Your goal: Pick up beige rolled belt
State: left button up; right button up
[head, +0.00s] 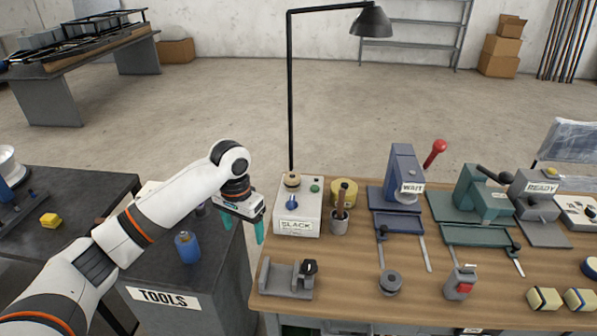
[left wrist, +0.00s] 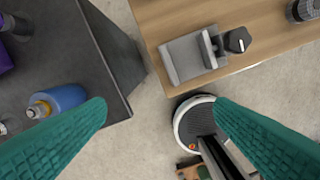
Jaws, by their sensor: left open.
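My left gripper (head: 243,231) is open and empty, with teal fingers pointing down over the gap between the dark tools cabinet and the wooden bench. I cannot tell for sure which thing is the beige rolled belt. A yellowish-beige roll (head: 343,190) stands behind the dark cup, right of the SLACK box. Two beige pieces with dark bands, one left (head: 544,298) and one right (head: 580,300), lie at the bench's front right. My right gripper is not in view.
The SLACK box (head: 298,212) and a grey fixture (head: 286,279) are near the gripper; the fixture also shows in the left wrist view (left wrist: 188,58). A blue bottle (head: 187,247) stands on the cabinet. Blue (head: 403,183) and green presses (head: 482,200) occupy the bench's back.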

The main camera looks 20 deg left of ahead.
aim_at(292, 180)
jog(key=i, duration=1.15)
